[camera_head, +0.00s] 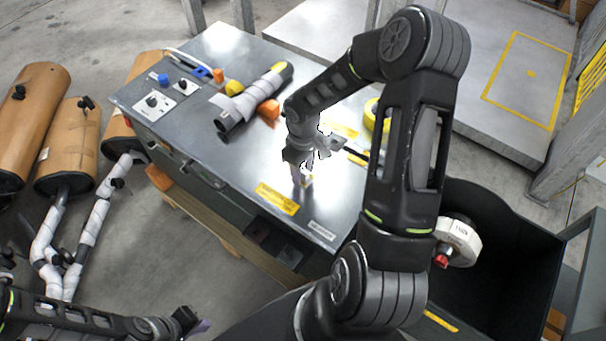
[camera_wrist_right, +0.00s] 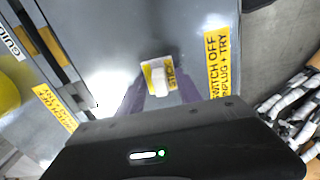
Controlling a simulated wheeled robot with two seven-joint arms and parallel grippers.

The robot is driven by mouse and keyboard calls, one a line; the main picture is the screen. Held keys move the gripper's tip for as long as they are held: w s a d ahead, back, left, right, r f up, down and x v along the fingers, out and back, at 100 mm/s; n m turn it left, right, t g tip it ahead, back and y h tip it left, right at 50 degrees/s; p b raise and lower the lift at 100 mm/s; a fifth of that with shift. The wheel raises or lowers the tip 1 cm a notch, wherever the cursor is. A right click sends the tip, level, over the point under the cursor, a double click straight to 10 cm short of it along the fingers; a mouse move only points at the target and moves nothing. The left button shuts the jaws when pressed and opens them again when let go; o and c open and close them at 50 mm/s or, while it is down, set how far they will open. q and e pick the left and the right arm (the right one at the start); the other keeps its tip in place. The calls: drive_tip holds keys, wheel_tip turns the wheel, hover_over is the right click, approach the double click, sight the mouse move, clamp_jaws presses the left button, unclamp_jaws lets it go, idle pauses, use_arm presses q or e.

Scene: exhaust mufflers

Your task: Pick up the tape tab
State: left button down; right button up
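The tape tab (camera_wrist_right: 160,76), a small white and yellow piece, is on the grey metal top of the workbench in the right wrist view. In the head view it is a small pale spot (camera_head: 307,180) at my right gripper's tips. My right gripper (camera_head: 302,178) points down at the bench top. Its purple fingers (camera_wrist_right: 159,92) stand apart in the wrist view, one on each side of the tab. I cannot tell whether they touch it. My left gripper (camera_head: 200,327) is low at the left, away from the bench; its finger gap is unclear.
On the bench (camera_head: 190,122) lie a wrapped tube (camera_head: 252,98), an orange block (camera_head: 269,109) and a yellow tape roll (camera_head: 377,115). Brown mufflers (camera_head: 68,145) with wrapped pipes stand at left.

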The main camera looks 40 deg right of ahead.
sight(303, 170)
clamp_jaws()
idle(0.6)
wheel_tip(303, 170, up, 10)
idle(0.5)
idle(0.4)
